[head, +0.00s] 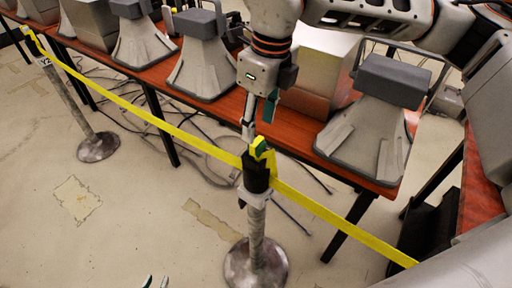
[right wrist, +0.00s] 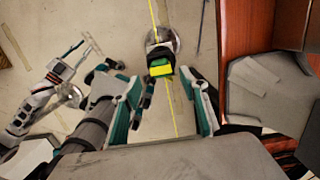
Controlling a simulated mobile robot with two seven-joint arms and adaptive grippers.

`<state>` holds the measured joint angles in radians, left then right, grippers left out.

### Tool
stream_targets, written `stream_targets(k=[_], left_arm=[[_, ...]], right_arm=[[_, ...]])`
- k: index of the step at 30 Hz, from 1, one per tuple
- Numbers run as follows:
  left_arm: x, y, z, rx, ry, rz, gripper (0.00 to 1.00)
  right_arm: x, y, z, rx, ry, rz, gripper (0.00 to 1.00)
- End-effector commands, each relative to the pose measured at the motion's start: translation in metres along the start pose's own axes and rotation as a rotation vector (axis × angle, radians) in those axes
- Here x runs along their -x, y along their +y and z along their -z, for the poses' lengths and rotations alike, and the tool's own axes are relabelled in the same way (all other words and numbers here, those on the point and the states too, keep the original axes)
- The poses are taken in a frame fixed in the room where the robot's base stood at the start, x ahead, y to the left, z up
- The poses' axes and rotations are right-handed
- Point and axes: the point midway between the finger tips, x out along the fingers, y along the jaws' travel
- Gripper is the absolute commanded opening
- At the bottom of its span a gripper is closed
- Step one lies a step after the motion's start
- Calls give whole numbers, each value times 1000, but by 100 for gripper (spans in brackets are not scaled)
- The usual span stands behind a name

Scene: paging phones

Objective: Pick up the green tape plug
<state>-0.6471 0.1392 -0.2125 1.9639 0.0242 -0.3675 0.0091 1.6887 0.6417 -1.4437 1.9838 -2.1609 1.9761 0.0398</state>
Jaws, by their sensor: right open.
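The green tape plug (head: 261,146) sits in the black top of the near post (head: 256,175), with yellow tape beside it. In the right wrist view the plug (right wrist: 160,68) shows green and yellow, ahead of and between the fingers. My right gripper (head: 258,112) comes down from the top, just above the post top; the right wrist view shows its fingers (right wrist: 168,105) spread and empty, apart from the plug. My left gripper (head: 155,282) shows only as two separated fingertips at the bottom edge, far from the plug.
Yellow tape (head: 340,222) runs from the near post both ways, to a second post (head: 98,146) at the left. A red-brown table (head: 300,132) with several grey paging phones (head: 365,140) stands behind. Cables lie on the floor; the front floor is clear.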

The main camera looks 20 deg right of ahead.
Motion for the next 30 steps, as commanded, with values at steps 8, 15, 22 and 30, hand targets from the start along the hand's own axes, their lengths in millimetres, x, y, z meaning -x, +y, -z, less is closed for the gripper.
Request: stream_targets(k=[8,15,22,30], left_arm=[[0,0,0,0,-1,0,25],[1,0,1,0,-1,0,25],[1,0,0,0,-3,0,25],[1,0,0,-1,-3,0,25]], right_arm=[[-30,0,2,2,3,-4,44],[-64,-1,2,1,2,-5,44],[-71,-1,2,2,1,-4,44],[-71,-1,2,2,1,-4,2]])
